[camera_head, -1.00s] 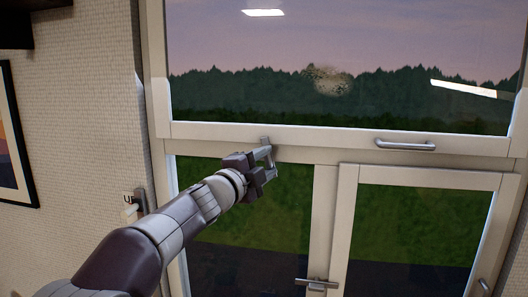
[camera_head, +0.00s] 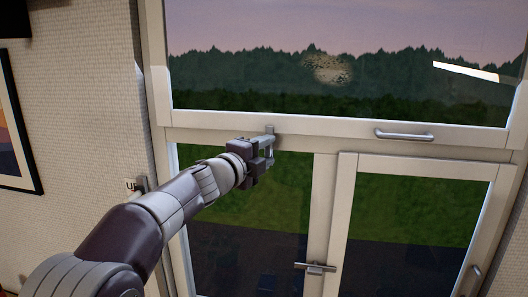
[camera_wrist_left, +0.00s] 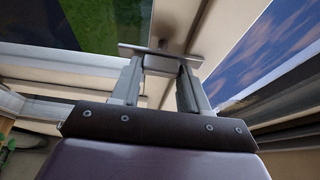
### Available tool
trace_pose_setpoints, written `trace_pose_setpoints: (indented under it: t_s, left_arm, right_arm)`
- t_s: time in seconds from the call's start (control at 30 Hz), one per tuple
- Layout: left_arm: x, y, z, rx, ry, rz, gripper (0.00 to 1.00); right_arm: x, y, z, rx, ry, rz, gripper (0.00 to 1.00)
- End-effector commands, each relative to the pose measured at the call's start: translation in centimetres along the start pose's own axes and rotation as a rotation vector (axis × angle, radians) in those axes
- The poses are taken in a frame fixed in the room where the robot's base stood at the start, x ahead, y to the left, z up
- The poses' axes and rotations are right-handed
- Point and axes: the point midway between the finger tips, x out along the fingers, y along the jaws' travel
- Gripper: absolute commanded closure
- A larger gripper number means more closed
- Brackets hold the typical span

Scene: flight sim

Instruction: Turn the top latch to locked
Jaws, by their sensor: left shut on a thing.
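The top latch (camera_head: 270,130) is a small grey metal piece on the white rail just under the big upper window pane. My left gripper (camera_head: 268,146) is at this latch and mostly hides it in the head view. In the left wrist view, the two fingers of my left gripper (camera_wrist_left: 160,66) reach to a flat metal bar, the latch (camera_wrist_left: 160,51), and are shut on it at their tips. The latch's exact turn angle is hard to tell. My right gripper is in neither view.
A bar handle (camera_head: 403,135) sits on the rail to the right. A lower latch (camera_head: 315,267) is on the post between the two lower panes. A wall lever (camera_head: 141,185) marked "UP" is left of the window frame, close to my left arm.

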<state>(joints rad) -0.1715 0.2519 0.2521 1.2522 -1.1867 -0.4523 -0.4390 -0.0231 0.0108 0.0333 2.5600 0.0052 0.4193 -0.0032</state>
Motion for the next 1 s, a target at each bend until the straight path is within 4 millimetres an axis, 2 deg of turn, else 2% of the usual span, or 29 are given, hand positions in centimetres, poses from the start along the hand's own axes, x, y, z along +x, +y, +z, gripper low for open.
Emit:
trace_pose_setpoints:
  t_s: [0.03, 0.07, 0.13, 0.43, 0.57, 0.67, 0.8, 1.0]
  left_arm:
    - [0.1, 0.3, 0.0, 0.001, 0.001, 0.005, 0.86]
    - [0.1, 0.3, 0.0, 0.001, 0.001, 0.005, 0.52]
    - [0.1, 0.3, 0.0, 0.001, 0.001, 0.004, 0.3]
    - [-0.1, 0.1, 0.0, 0.0, 0.0, 0.002, 0.3]
    - [-1.2, 0.4, 0.0, 0.0, -0.001, 0.0, 0.3]
    - [-3.3, 0.6, 0.0, 0.002, -0.002, -0.001, 0.3]
    - [-7.2, 0.6, 0.0, 0.003, -0.002, -0.001, 0.3]
    - [-11.3, 0.4, 0.0, 0.001, -0.001, 0.001, 0.3]
  right_arm:
    - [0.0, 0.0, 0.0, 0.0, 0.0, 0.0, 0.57]
    - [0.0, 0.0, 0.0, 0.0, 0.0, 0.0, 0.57]
    - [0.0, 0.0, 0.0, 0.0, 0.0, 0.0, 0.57]
    - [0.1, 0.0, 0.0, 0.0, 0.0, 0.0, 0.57]
    - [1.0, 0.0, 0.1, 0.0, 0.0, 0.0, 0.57]
    - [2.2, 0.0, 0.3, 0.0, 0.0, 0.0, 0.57]
    - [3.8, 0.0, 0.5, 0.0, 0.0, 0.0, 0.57]
    - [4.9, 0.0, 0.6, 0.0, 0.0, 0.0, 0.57]
